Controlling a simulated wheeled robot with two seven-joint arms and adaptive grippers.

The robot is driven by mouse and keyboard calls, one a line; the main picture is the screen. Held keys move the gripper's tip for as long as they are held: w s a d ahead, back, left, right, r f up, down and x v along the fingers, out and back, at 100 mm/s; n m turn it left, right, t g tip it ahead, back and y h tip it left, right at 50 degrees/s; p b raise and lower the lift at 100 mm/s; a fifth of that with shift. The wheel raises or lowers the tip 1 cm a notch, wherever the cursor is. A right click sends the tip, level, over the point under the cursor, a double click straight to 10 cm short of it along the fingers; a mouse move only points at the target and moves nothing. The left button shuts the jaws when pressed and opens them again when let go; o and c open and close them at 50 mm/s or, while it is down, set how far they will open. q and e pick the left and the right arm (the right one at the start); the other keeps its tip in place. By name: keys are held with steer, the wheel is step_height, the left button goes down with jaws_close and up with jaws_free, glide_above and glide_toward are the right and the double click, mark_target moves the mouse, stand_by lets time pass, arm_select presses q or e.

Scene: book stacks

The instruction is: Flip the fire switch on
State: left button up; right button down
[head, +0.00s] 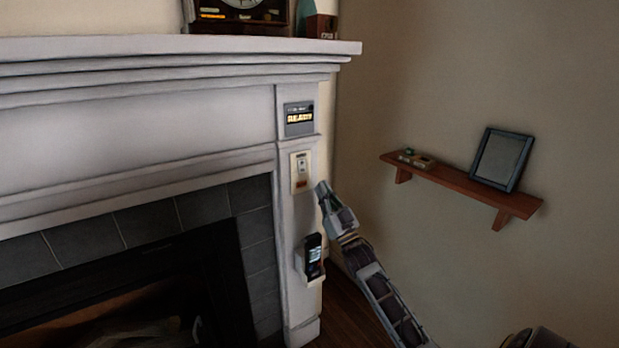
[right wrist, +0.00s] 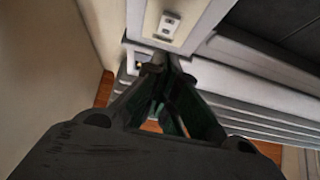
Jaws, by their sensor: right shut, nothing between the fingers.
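The fire switch (head: 301,171) is a small pale wall plate with a toggle on the right pillar of the white fireplace. It also shows at the top of the right wrist view (right wrist: 169,26), just beyond my fingertips. My right gripper (head: 322,188) is shut and empty, just right of the switch plate and slightly lower. In the right wrist view the fingertips (right wrist: 165,62) are close together, apart from the plate as far as I can see. Which way the toggle is set is too small to tell. My left gripper is not in view.
A dark display panel (head: 299,118) sits above the switch. A handset in a white holder (head: 313,257) hangs below it. The mantel (head: 180,47) juts out above. A wooden shelf (head: 460,184) with a picture frame (head: 500,159) is on the right wall.

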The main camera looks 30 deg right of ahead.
mark_target(302, 164)
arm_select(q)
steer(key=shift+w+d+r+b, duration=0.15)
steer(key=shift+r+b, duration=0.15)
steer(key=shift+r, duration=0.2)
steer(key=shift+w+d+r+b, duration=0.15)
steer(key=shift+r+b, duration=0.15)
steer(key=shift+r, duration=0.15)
arm_select(e)
steer(key=w, duration=0.2)
steer(key=w+r, duration=0.1)
steer(key=w, duration=0.2)
steer(key=w+r, duration=0.1)
steer(key=w, duration=0.1)
steer(key=shift+w+r, duration=0.1)
steer(key=shift+w, duration=0.1)
arm_select(q)
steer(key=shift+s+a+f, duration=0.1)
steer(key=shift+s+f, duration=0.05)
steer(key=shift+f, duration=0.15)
steer(key=shift+b, duration=0.35)
arm_select(e)
steer(key=shift+w, duration=0.1)
